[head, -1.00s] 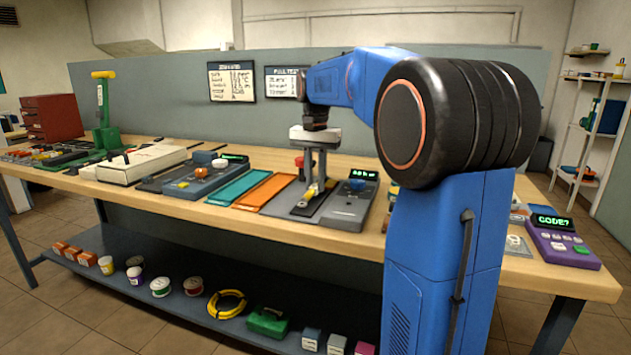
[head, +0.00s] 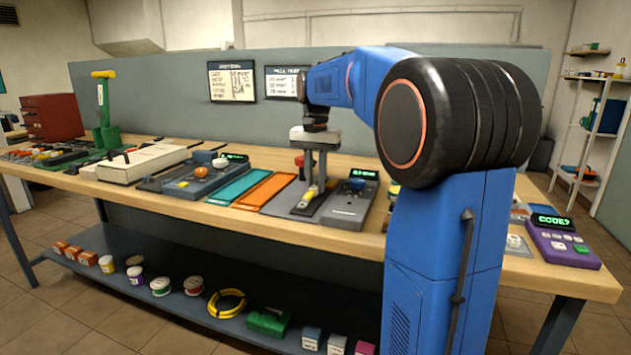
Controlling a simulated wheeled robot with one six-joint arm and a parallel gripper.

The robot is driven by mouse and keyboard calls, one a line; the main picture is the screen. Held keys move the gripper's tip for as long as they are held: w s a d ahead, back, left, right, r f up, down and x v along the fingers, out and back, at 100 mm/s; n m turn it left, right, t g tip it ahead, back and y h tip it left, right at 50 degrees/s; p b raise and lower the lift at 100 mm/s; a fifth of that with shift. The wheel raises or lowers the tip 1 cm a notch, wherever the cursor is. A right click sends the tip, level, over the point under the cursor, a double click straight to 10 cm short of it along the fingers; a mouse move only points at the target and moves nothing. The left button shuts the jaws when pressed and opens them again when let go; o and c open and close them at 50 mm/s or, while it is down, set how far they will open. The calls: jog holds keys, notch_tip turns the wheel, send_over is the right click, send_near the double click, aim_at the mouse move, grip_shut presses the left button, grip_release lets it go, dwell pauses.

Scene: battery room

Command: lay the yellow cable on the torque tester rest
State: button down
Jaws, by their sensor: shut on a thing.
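My gripper (head: 313,190) points straight down over a grey device with a dark pad (head: 325,204). It is shut on a small yellow piece, seemingly the yellow cable (head: 309,196), at the pad. Fingers hide part of the cable, and I cannot tell whether it touches the pad. A block with a green-lit display (head: 364,173) stands at the right of this device; the text is too small to read. I cannot tell by any label whether this is the torque tester. A red-topped part (head: 300,161) stands behind the fingers.
Orange (head: 265,191) and teal (head: 238,186) trays lie left of the device, then a grey unit with an orange knob (head: 201,171). A yellow coil (head: 228,303) lies on the lower shelf. A purple keypad box (head: 562,243) stands at right. My arm hides part of the bench.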

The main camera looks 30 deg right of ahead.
jog(key=shift+f, duration=0.35)
jog(key=c, duration=1.5)
grip_release()
jog(key=shift+c, duration=0.2)
jog(key=shift+r, duration=0.1)
notch_tip(320, 180, up, 17)
jog(key=s+a+f+n+t, duration=0.1)
jog(key=s+a+f+n, duration=0.2)
jog(key=s+a+f, duration=0.4)
jog(key=s+a+f+n+t, duration=0.2)
jog(key=s+a+f+n, duration=0.15)
jog(key=s+f, duration=0.4)
jog(key=s+a+f+n+t, duration=0.1)
jog(key=s+a+f+n, duration=0.1)
jog(key=s+f, duration=0.5)
jog(key=s+a+f+n, duration=0.2)
jog(key=s+a+f, duration=0.1)
jog(key=s+f, duration=0.5)
notch_tip(320, 180, down, 3)
jog(key=shift+s+f+t, duration=0.1)
jog(key=shift+s+t, duration=0.2)
jog(key=shift+t, duration=0.1)
